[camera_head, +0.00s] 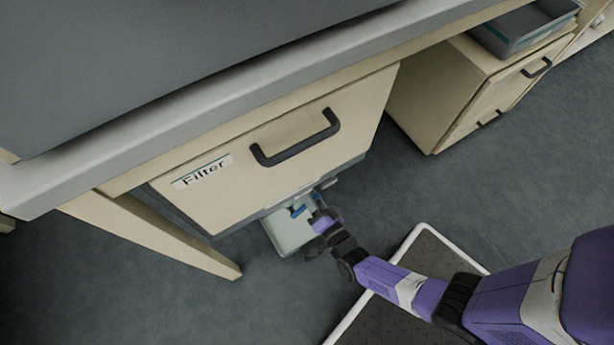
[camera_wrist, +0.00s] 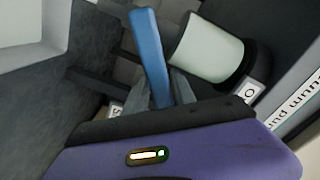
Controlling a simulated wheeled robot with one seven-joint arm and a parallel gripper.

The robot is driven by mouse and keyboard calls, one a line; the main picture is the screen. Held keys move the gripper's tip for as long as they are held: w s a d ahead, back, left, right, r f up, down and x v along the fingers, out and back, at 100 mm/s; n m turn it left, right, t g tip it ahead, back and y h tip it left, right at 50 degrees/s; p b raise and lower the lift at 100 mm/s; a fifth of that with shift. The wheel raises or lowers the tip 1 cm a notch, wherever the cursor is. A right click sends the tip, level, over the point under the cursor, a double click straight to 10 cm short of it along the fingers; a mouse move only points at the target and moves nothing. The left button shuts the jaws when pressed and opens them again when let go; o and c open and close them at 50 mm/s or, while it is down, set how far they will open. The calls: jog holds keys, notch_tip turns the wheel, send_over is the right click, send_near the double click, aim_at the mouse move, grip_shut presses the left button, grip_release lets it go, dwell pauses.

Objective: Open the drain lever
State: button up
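The blue lever (camera_wrist: 149,50) stands out long and narrow in the wrist view, its lower end between the grey fingertips of my gripper (camera_wrist: 163,92). The fingers lie close to both sides of the lever; whether they press on it I cannot tell. In the head view my gripper (camera_head: 318,212) is under the front of the "Filter" drawer, close to a small blue part (camera_head: 298,211), likely the same lever. The gripper's fingers are too small and dark there to make out.
A white cylinder (camera_wrist: 207,52) is right of the lever, near a small label marked "O" (camera_wrist: 250,91). The Filter drawer (camera_head: 270,160) hangs overhead, with a pale container (camera_head: 286,232) below. A second cabinet (camera_head: 465,85) stands right; floor (camera_head: 480,190) between is clear.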

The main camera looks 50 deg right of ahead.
jog(key=shift+w+a+r, duration=0.2)
jog(key=shift+r, duration=0.05)
dwell(0.3)
